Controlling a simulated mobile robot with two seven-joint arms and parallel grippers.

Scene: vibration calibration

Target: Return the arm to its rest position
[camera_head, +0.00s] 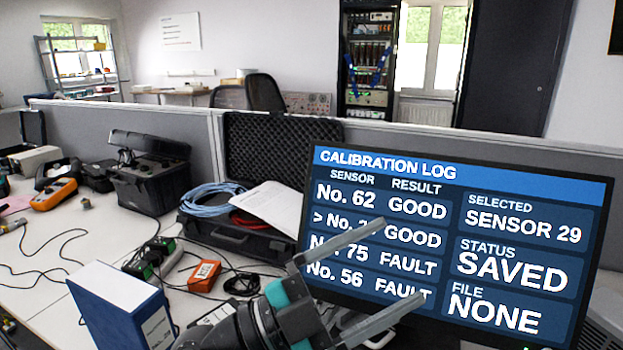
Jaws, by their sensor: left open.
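My left gripper (401,260) is open and empty. It reaches up from the bottom middle, and its two grey fingers pass in front of the left part of a monitor (520,222). Whether the fingers touch the screen I cannot tell. The screen shows a calibration log: No. 62 GOOD, a marked row GOOD with its number partly hidden by a finger, No. 75 FAULT and No. 56 FAULT. At its right it reads SENSOR 29, SAVED and FILE NONE. My right gripper is not in view.
A blue box (110,300) stands left of my arm. Behind it lie an orange box (204,276), cables and an open black case (232,238) with blue cable (208,200). A black instrument case (150,180) stands farther back. A grey partition (180,120) closes the desk.

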